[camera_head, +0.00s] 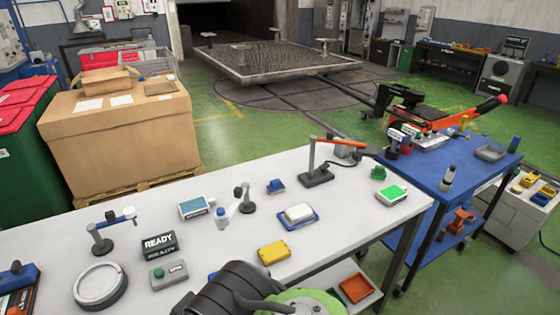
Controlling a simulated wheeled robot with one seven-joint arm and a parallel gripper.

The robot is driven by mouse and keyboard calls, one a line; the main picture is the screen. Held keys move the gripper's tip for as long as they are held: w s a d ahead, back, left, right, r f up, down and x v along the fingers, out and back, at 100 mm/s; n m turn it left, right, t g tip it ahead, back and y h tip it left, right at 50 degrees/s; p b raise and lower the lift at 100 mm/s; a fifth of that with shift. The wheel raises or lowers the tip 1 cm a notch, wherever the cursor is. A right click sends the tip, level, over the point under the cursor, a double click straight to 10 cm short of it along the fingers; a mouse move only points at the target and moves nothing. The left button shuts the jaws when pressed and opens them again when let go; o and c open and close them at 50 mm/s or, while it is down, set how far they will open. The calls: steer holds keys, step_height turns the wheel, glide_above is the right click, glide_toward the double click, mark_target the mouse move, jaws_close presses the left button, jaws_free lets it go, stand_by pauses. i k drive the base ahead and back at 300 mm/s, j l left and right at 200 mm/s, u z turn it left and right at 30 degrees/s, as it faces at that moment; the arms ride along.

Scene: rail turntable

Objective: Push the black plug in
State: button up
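I cannot pick out the black plug for certain in the head view. A small black knob (16,266) sits on a blue block at the far left edge, and a dark rounded piece (239,191) shows on a small stand on the white table; either is too small to identify. No socket is clear to me. A dark ribbed part of my arm (230,292) fills the bottom middle, beside a green rounded part. My gripper's fingers do not show, and the arm hides part of the table's near side.
The white table (225,258) holds a READY sign (159,244), a grey button box (169,275), a round dial (100,286), a yellow box (274,252) and an orange-armed stand (317,172). A blue cart (463,170) adjoins at right. A large carton (121,133) stands behind.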

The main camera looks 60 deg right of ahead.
mark_target(357, 159)
steer(key=z, duration=2.4)
steer(key=i+l+u, duration=0.35)
steer(key=l, duration=0.4)
steer(key=l+u, duration=0.35)
steer(key=l, duration=0.4)
steer(key=l+u, duration=0.35)
steer(key=l, duration=0.55)
steer(key=i+j, duration=0.1)
steer(key=i, duration=0.45)
